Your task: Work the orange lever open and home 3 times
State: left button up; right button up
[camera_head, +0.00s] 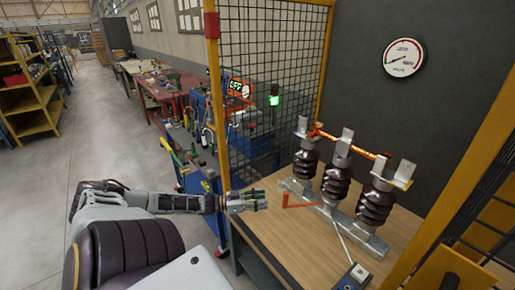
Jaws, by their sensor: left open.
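The orange lever (302,206) is a thin bent bar at the near left side of the isolator frame. Its short upright end is at the left and its long part runs right to the grey base rail (345,228). Several dark brown ribbed insulators (337,182) stand on the rail, with metal clamps and an orange bar (352,144) across their tops. My left gripper (262,200) reaches in from the left, open and empty, at the table's left edge. Its fingertips point right, a short gap left of the lever's upright end.
The wooden table (297,240) has bare room in front of the lever. A mesh fence (262,80) stands behind, a yellow post (470,165) at right, a round gauge (403,57) on the wall.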

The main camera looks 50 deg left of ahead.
pick_arm(q)
jog(key=shift+s+a, duration=0.25)
jog(key=shift+s, duration=0.2)
dwell(0.4)
